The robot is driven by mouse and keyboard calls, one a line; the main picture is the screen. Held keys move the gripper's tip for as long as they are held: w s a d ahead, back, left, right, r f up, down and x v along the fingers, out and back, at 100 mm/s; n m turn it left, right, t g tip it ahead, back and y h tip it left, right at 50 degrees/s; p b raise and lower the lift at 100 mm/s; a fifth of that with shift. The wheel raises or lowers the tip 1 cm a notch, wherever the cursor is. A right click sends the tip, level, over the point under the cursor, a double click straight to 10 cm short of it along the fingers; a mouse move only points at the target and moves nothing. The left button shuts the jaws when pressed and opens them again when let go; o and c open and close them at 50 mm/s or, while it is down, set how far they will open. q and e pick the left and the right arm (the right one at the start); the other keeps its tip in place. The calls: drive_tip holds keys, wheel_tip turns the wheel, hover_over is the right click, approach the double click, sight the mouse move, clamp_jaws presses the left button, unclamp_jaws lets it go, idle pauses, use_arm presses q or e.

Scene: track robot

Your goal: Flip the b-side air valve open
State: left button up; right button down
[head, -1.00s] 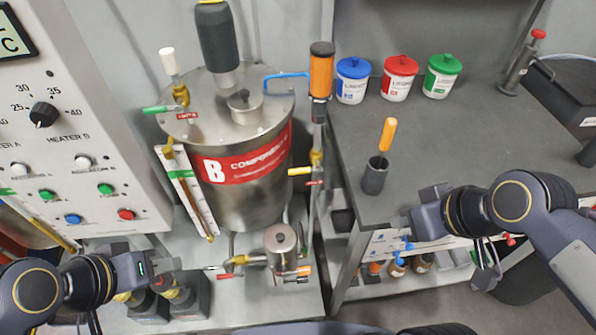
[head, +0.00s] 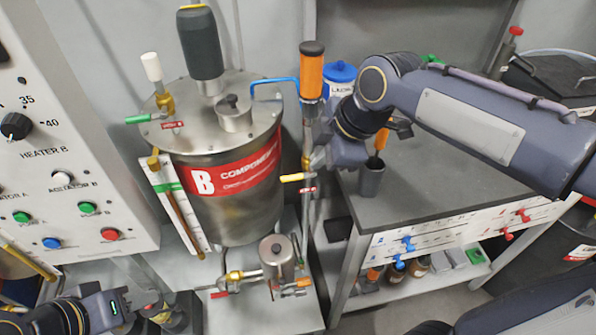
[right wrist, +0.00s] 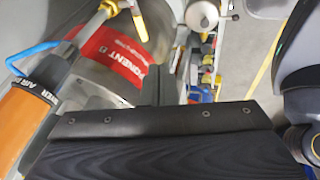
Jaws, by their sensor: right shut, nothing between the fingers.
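The yellow lever (head: 296,177) juts left from a brass valve (head: 306,163) on the vertical pipe below the orange cylinder (head: 311,75), beside tank B (head: 228,205). The lever lies about level, across the pipe. In the right wrist view a yellow lever (right wrist: 139,17) shows at the top. My right gripper (head: 317,158) is shut and empty, just right of the valve and close to the pipe. I cannot tell whether it touches. My left gripper (head: 137,302) is low at the left, away from the valve; its fingers are unclear.
The heater panel (head: 75,150) stands at the left. A blue air line (head: 272,82) joins the orange cylinder. A grey cup (head: 371,180) with an orange-handled tool stands on the bench (head: 430,185) beneath my right arm. A small pump (head: 277,255) sits below the tank.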

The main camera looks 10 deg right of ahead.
approach(293, 178)
wheel_tip(293, 178, down, 4)
drive_tip(key=s+a, duration=0.2)
drive_tip(key=a, duration=0.1)
drive_tip(key=shift+w+d+f+b, duration=0.15)
drive_tip(key=shift+w+f, duration=0.1)
drive_tip(key=shift+w, duration=0.35)
drive_tip(key=shift+w+d+f+b, duration=0.15)
drive_tip(key=shift+w+f, duration=0.1)
drive_tip(key=shift+w, duration=0.35)
drive_tip(key=shift+w+f, duration=0.35)
drive_tip(key=shift+w, duration=0.2)
drive_tip(key=shift+a+f+h+p, duration=0.35)
drive_tip(key=shift+a+h, duration=0.05)
drive_tip(key=shift+h, duration=0.5)
drive_tip(key=shift+a+f+h, duration=0.15)
drive_tip(key=shift+f+h, duration=0.05)
drive_tip(key=shift+h, duration=0.2)
drive_tip(key=f+n+h, duration=0.1)
drive_tip(key=f+h, duration=0.1)
drive_tip(key=h, duration=0.2)
drive_tip(key=f+n+h, duration=0.1)
drive_tip(key=f+h, duration=0.1)
drive_tip(key=h, duration=0.2)
drive_tip(key=f+h, duration=0.2)
drive_tip(key=h, duration=0.2)
drive_tip(key=shift+d+n+t, duration=0.3)
drive_tip(key=shift+d+n, duration=0.1)
drive_tip(key=shift+r, duration=0.15)
